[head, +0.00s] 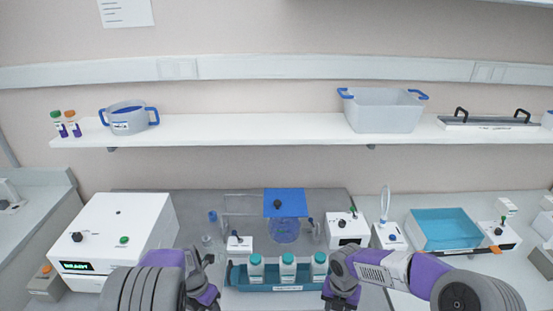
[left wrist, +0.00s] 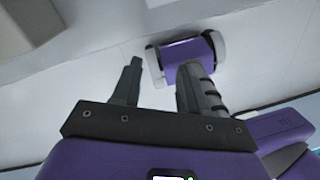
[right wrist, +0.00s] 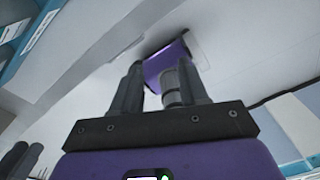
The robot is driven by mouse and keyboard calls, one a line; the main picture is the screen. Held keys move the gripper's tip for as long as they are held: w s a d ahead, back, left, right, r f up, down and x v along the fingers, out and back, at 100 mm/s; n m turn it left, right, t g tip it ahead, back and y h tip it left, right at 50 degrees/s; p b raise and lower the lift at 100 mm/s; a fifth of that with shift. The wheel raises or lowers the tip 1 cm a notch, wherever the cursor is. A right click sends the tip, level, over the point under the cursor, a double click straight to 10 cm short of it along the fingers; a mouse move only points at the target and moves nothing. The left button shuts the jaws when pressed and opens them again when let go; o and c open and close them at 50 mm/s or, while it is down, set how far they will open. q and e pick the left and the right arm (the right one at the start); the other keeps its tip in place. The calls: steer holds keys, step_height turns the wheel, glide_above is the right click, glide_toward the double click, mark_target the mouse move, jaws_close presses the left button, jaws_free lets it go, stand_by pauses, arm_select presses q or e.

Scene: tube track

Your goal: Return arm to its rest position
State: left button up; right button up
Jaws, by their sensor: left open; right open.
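My left arm comes in from the lower left of the head view. Its gripper (head: 204,298) hangs low in front of the bench, left of the blue rack (head: 240,283). In the left wrist view my left gripper (left wrist: 160,75) has its two dark fingers apart with nothing between them. My right arm comes in from the lower right. Its gripper (head: 340,304) hangs at the right end of the rack. In the right wrist view my right gripper (right wrist: 158,75) is open and empty, its fingers a narrower gap apart. The lower fingertips are cut off in the head view.
The rack holds three white bottles with teal caps (head: 288,258). A white machine (head: 120,230) stands at the left. A blue-lidded clear vessel (head: 285,230) stands behind the rack. A teal tray (head: 445,228) is at the right. A shelf (head: 250,136) runs above, carrying tubs.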

arm_select(q)
steer(key=s+d+f+m+b, duration=0.1)
steer(key=s+f+m, duration=0.4)
steer(key=f+m, duration=0.25)
steer(key=s+f+m+b, duration=0.1)
steer(key=s+f+m, duration=0.4)
steer(key=f+m, duration=0.3)
steer(key=s+d+f+m+t+h+b, duration=0.1)
steer(key=s+d+f+m+h+b, duration=0.1)
steer(key=s+d+f+m, duration=0.5)
steer(key=shift+s+d+f+m+h, duration=0.25)
steer(key=shift+s+d+m, duration=0.7)
steer(key=shift+m, duration=2.1)
arm_select(e)
steer(key=s+a+f+m+y, duration=0.1)
steer(key=s+a+f+m, duration=0.1)
steer(key=s+f+m, duration=0.4)
steer(key=s+a+f+m+y, duration=0.2)
steer(key=s+f+m, duration=0.4)
steer(key=m, duration=1)
steer(key=s+a+f+m+t+y, duration=0.1)
steer(key=s+a+f+m, duration=0.2)
steer(key=s+f+m, duration=0.3)
steer(key=shift+s+a+f+m, duration=0.2)
steer(key=shift+s+f+m, duration=0.1)
steer(key=shift+f+m, duration=2.6)
arm_select(q)
steer(key=shift+a+r, duration=0.1)
arm_select(e)
steer(key=shift+r, duration=0.2)
